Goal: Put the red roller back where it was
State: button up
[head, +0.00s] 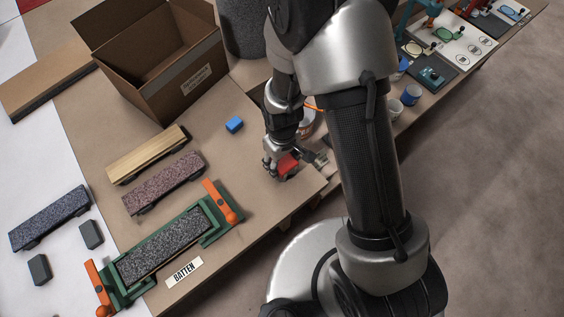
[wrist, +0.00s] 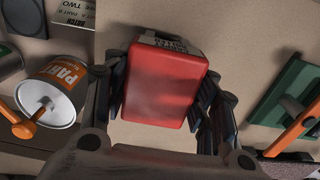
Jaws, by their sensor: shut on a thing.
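My gripper (wrist: 163,105) is shut on a red, block-shaped thing (wrist: 165,85) with rounded edges, held between the fingers on its left and right sides. A grey part with small print shows at its far end. I cannot make out a roller shape. In the head view the red thing (head: 288,163) is at my gripper (head: 277,168), over the table near its front edge. My arm and fingers partly hide it there. Whether it touches the table I cannot tell.
A green frame (head: 216,231) with orange handles holds a dark speckled block, beside a BATTEN label (head: 184,272). A PART can (wrist: 52,88) with an orange stick stands left of my gripper in the wrist view.

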jog(key=shift+f, duration=0.15)
jog(key=shift+f+b, duration=0.2)
jog(key=shift+b, duration=0.1)
jog(key=shift+s+f, duration=0.15)
jog(key=shift+f, duration=0.2)
grip_shut()
jog(key=o, duration=1.1)
grip_release()
jog(key=shift+o, duration=2)
jog(key=shift+r, duration=0.1)
notch_tip(320, 180, up, 13)
jog(key=p, duration=0.5)
jog(key=shift+r, duration=0.15)
